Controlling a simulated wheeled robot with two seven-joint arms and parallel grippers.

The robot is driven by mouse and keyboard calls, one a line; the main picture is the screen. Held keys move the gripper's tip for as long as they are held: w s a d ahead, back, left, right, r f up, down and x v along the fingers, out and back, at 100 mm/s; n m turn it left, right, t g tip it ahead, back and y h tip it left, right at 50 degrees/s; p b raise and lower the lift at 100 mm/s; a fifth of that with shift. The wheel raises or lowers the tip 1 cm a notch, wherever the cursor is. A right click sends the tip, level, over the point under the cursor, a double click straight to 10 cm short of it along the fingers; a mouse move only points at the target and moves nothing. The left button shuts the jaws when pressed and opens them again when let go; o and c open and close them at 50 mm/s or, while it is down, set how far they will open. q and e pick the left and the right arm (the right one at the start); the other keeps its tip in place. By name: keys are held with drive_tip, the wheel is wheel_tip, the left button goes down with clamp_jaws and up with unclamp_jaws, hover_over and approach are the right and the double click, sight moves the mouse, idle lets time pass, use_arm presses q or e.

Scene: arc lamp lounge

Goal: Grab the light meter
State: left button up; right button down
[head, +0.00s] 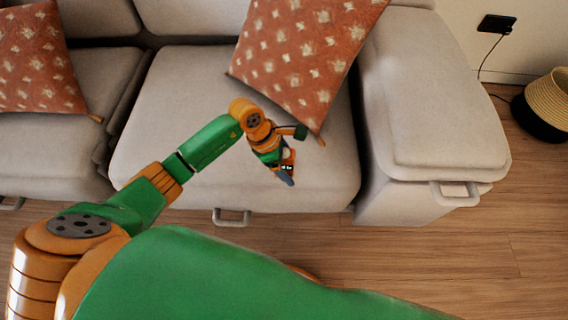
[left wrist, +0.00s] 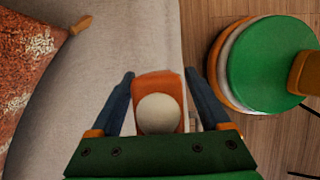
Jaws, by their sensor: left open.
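The light meter (left wrist: 158,88) is an orange block with a round white dome, seen in the left wrist view at the seat cushion's front edge. My left gripper (left wrist: 159,76) is open, with one dark finger on each side of the meter and a visible gap to each. In the head view my left gripper (head: 287,180) points down over the front of the right seat cushion. There the arm and gripper mostly hide the meter. I cannot tell how deep the fingers reach beside it. My right gripper is not in view.
The grey sofa (head: 160,120) has a patterned rust cushion (head: 300,55) just behind the gripper and another rust cushion (head: 35,60) at left. The sofa arm (head: 435,100) rises at right. A woven basket (head: 548,100) stands on the wooden floor (head: 440,255), otherwise clear at right.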

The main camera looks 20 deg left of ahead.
use_arm(q)
clamp_jaws()
idle(0.4)
